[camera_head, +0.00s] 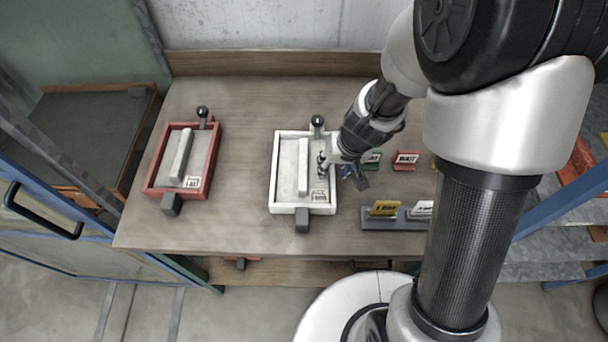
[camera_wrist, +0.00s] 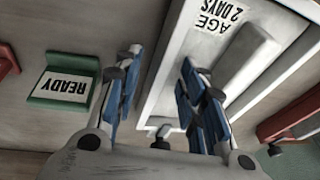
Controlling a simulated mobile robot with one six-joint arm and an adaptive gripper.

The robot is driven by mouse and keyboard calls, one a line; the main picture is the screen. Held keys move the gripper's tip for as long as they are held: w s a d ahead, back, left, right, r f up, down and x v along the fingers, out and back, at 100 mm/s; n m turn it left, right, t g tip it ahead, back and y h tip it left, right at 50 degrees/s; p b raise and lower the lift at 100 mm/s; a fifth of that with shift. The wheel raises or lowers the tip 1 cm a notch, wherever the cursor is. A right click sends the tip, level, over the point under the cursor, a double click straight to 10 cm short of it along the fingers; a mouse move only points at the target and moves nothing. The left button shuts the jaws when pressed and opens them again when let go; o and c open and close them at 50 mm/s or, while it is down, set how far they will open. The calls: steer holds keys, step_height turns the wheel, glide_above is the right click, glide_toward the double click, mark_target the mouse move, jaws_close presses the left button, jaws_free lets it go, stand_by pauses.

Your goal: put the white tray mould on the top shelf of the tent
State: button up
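The white tray mould (camera_head: 286,165) lies flat on the wooden table, with a raised bar inside, a black-knobbed fitting at its far edge and a grey block at its near edge. In the wrist view the mould (camera_wrist: 163,75) carries a label reading "AGE 2 DAYS". My gripper (camera_head: 343,172) is at the mould's right side. In the wrist view my gripper (camera_wrist: 165,97) is open, its blue-padded fingers apart, the right one overlapping the mould's inside. Contact cannot be told. I cannot tell for sure which framed structure is the tent.
A red tray mould (camera_head: 213,160) lies on the left. A green READY sign (camera_wrist: 65,85), a red sign (camera_head: 405,161) and a holder (camera_head: 405,222) with yellow and white cards stand right. A blue-framed door with handle (camera_head: 40,212) is at left; grey shelves (camera_head: 545,250) are at right.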

steer(key=shift+c, duration=0.2)
steer(key=shift+s+f, duration=0.1)
steer(key=shift+s, duration=0.05)
jaws_close()
stand_by(0.5)
